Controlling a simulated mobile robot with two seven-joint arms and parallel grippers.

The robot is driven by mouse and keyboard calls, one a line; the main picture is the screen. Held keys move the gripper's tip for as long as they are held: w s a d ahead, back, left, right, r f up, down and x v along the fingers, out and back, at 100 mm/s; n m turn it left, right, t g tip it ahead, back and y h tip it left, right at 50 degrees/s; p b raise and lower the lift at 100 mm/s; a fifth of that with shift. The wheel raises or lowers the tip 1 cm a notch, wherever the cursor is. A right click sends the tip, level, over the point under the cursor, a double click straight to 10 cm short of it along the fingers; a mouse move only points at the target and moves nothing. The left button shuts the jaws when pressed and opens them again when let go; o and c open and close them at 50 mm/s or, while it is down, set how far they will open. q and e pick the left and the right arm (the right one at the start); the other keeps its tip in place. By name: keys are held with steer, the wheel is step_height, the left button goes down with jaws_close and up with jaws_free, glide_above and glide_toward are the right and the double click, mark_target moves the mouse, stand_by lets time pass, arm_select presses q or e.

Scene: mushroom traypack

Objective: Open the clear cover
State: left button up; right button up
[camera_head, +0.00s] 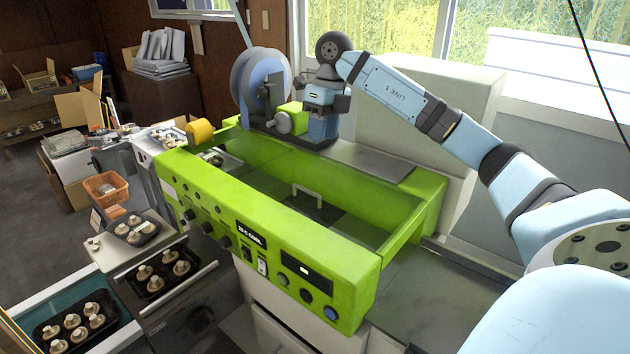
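The clear cover (275,190) lies over the opening in the top of the bright green machine (300,270). It is see-through, so its edges are hard to make out, and it looks shut. A pale U-shaped handle (308,193) stands up from it. My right arm reaches in from the right over the back of the machine. My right gripper (322,112) points down beside the roller parts at the back, behind the handle and apart from it. Its fingertips do not show clearly against the blue and dark parts there. My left gripper is not in view.
A large film roll (262,85) and a yellow roller (200,132) stand at the machine's back left. Black trays of mushrooms (75,325) sit at the front left. An orange basket (106,188) stands farther left. The space directly above the cover is clear.

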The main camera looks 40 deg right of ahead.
steer(key=a+f, duration=0.1)
steer(key=f, duration=0.7)
steer(key=a+f, duration=0.1)
steer(key=f, duration=0.4)
steer(key=shift+s+a+f+p, duration=0.1)
steer(key=shift+s+a+p, duration=0.1)
steer(key=shift+a+p, duration=0.15)
jaws_close()
